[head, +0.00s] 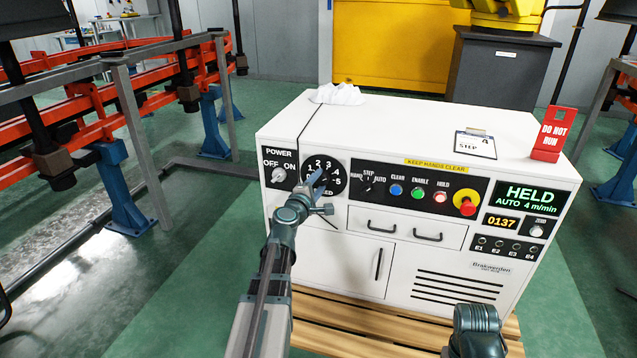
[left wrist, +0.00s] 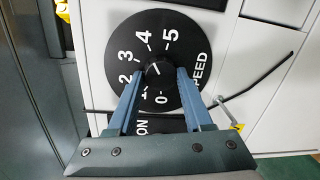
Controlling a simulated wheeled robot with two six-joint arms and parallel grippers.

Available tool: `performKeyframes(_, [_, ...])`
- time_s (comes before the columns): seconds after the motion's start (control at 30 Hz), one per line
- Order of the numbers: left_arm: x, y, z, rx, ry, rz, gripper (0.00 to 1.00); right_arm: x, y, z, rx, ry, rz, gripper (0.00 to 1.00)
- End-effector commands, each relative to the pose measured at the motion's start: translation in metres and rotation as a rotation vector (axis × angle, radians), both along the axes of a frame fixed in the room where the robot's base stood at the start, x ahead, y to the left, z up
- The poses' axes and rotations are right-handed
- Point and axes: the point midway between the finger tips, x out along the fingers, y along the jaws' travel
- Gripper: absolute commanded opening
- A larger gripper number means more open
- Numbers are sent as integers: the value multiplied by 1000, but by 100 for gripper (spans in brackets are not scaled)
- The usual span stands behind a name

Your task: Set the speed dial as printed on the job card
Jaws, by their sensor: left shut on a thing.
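The speed dial (head: 333,178) is a round black plate numbered 0 to 5 at the left of the white cabinet's front. In the left wrist view the dial (left wrist: 187,85) fills the middle, with its small black knob (left wrist: 158,68) at the centre. My left gripper (head: 316,182) is shut on the knob, one finger at each side; it also shows in the left wrist view (left wrist: 158,75). A pale mark shows on the knob, but I cannot tell its setting.
The display (head: 529,196) reads HELD, AUTO 4 m/min. A power switch (head: 279,175) is left of the dial; a mode switch (head: 367,184), buttons and a red stop button (head: 467,203) are right. A red DO NOT RUN sign (head: 553,134) stands on top. My right arm is low right.

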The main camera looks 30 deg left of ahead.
Motion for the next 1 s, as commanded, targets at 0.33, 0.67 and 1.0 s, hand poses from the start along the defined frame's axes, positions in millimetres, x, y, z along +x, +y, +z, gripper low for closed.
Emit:
performKeyframes(0.33, [-1, -1, 0, 21, 5, -2, 0, 0, 0, 0, 0, 0, 0, 0])
performKeyframes(0.67, [0, -1, 0, 20, 5, -2, 76, 0, 0, 0, 0, 0, 0, 0])
performKeyframes(1.0, [-1, -1, 0, 19, 5, -1, 81, 0, 0, 0, 0, 0, 0, 0])
